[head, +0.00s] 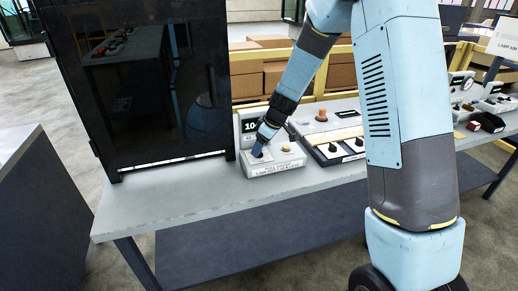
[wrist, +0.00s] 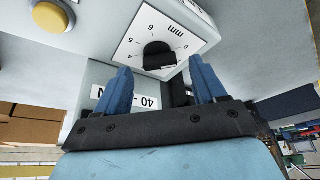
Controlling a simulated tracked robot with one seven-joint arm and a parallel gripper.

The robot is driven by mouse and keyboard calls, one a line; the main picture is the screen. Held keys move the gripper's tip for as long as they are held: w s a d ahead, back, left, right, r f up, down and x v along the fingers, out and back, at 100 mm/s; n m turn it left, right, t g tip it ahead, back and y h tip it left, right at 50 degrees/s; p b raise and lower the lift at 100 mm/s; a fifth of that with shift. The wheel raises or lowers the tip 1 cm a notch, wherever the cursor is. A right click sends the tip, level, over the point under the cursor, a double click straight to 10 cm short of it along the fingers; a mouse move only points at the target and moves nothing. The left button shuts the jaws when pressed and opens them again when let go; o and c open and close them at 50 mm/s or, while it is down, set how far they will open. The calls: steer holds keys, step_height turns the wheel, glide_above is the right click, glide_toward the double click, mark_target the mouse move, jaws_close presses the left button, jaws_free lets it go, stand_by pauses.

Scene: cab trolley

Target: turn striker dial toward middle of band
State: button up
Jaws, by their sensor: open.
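The dial is a black knob (wrist: 158,57) on a white scale plate (wrist: 140,24) marked "mm" with numbers around it, in the wrist view. It sits on a white box (head: 275,168) near the bench's left part in the head view. My gripper (wrist: 160,64) has blue fingers, spread apart, one on each side of the knob in the picture; I cannot tell whether they touch it. In the head view my gripper (head: 258,151) is down at the box and hides the dial. A round yellow button (wrist: 50,16) is on the same box.
A display reading "10" (head: 250,127) stands behind the box. A tall black cabinet (head: 140,80) stands close on the left. A panel with knobs (head: 335,148) lies to the right, partly behind my arm. The bench's front left (head: 160,205) is clear.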

steer(key=shift+x, duration=1)
steer(key=shift+c, duration=0.3)
steer(key=c, duration=0.9)
steer(key=shift+a, duration=0.2)
steer(key=shift+c, duration=0.5)
steer(key=shift+d, duration=0.1)
